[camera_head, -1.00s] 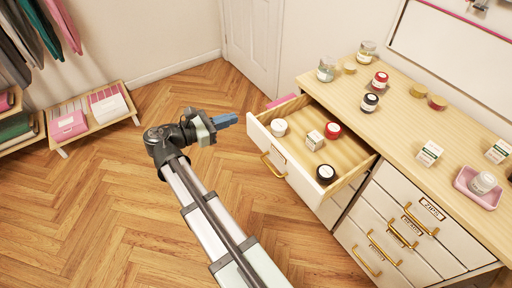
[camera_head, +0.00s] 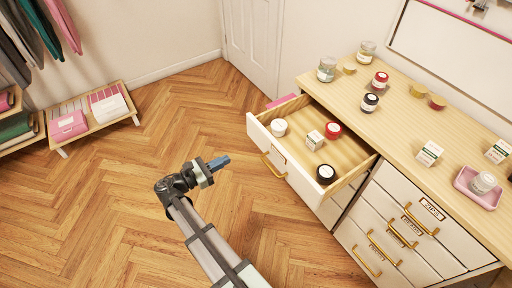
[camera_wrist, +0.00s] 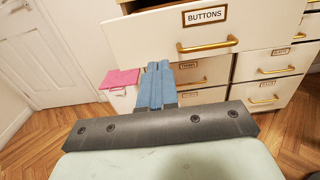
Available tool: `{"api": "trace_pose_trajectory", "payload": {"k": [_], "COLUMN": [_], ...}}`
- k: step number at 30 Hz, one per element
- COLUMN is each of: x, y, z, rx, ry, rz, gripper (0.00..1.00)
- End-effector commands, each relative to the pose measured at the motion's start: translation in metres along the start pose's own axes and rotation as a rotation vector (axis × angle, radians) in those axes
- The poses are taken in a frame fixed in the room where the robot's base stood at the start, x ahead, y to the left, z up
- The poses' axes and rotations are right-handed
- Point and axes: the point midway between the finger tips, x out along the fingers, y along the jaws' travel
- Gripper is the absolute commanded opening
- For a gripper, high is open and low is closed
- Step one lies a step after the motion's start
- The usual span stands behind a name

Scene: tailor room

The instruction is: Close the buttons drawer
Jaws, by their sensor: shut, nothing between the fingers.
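The buttons drawer (camera_head: 291,177) is pulled well out of the white cabinet in the head view. Inside it are a white-lidded jar (camera_head: 278,127), a small box (camera_head: 315,140), a red-lidded jar (camera_head: 333,130) and a black-lidded jar (camera_head: 326,174). In the wrist view, the drawer's front (camera_wrist: 195,30) carries a BUTTONS label and a brass handle (camera_wrist: 207,45). My gripper (camera_head: 220,162) has blue fingers, is shut and empty, and is in front of the drawer, apart from it. In the wrist view my fingertips (camera_wrist: 158,66) show below and left of the handle.
The wooden cabinet top (camera_head: 400,120) holds several jars, small boxes and a pink tray (camera_head: 478,197). Closed drawers (camera_head: 385,235) are to the right and below. A pink item (camera_wrist: 121,78) is beside the cabinet. The floor (camera_head: 120,210) around my arm is clear.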

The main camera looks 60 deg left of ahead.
Motion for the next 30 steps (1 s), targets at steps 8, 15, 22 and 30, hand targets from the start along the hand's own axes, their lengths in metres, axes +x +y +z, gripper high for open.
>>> {"api": "trace_pose_trajectory", "payload": {"k": [8,15,22,30], "x": [0.007,0.042,0.082,0.122], "y": [0.0,-0.001,-0.001,0.0], "z": [-0.02,-0.02,-0.019,-0.019], "rx": [0.001,0.001,0.001,0.001], "ry": [0.001,0.001,0.0,0.001], "rz": [-0.001,-0.003,-0.003,-0.002], "gripper": [0.0,0.0,0.0,0.0]}}
